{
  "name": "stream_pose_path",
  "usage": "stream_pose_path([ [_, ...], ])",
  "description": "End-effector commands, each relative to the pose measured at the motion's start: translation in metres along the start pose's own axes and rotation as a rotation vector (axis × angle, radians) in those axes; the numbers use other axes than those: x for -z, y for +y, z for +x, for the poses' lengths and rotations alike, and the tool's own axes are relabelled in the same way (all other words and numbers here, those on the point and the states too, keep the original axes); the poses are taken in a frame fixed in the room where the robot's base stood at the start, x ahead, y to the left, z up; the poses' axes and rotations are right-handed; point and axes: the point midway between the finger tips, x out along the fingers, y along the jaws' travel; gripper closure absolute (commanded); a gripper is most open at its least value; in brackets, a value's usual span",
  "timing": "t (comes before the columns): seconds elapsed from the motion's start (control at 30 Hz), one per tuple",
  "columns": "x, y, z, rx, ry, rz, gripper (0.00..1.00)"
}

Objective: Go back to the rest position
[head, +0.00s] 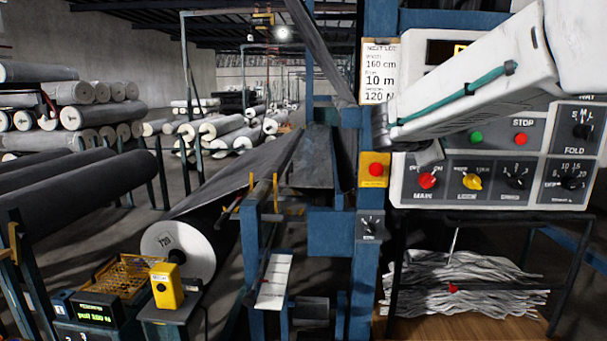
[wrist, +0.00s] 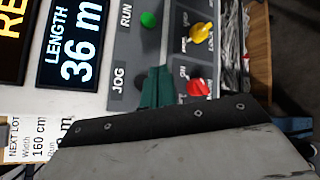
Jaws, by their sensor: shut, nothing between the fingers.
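My arm reaches in from the upper right in the head view, in front of the control panel (head: 505,195). The arm hides much of the panel's upper part and displays. In the wrist view, the teal fingers of my gripper (wrist: 156,88) are together with nothing between them, beside the red knob (wrist: 198,88). I cannot tell whether they touch the panel.
A yellow knob (head: 472,182) and green button (head: 476,137) are close by. A blue post with a red stop button (head: 376,169) stands left of the panel. A lot card (head: 379,75) hangs there. A large grey roll (head: 180,250) lies lower left. Scrap strips (head: 460,285) lie below.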

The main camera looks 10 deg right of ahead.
Motion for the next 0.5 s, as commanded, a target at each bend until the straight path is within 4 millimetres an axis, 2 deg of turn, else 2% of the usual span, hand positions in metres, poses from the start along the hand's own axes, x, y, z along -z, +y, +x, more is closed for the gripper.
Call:
stream_pose_path([
  [0.07,0.000,-0.009,0.000,0.037,-0.003,0.037,1.00],
  [0.13,0.004,-0.034,-0.001,0.119,-0.001,0.084,1.00],
  [0.27,-0.004,-0.107,-0.026,0.370,-0.003,0.258,1.00],
  [0.3,-0.009,-0.133,-0.040,0.462,-0.005,0.325,1.00],
  [0.37,-0.015,-0.170,-0.066,0.602,-0.010,0.426,1.00],
  [0.4,-0.019,-0.194,-0.085,0.693,-0.011,0.491,1.00],
  [0.47,-0.023,-0.227,-0.116,0.833,-0.012,0.587,1.00],
  [0.5,-0.025,-0.248,-0.138,0.926,-0.011,0.651,1.00],
])
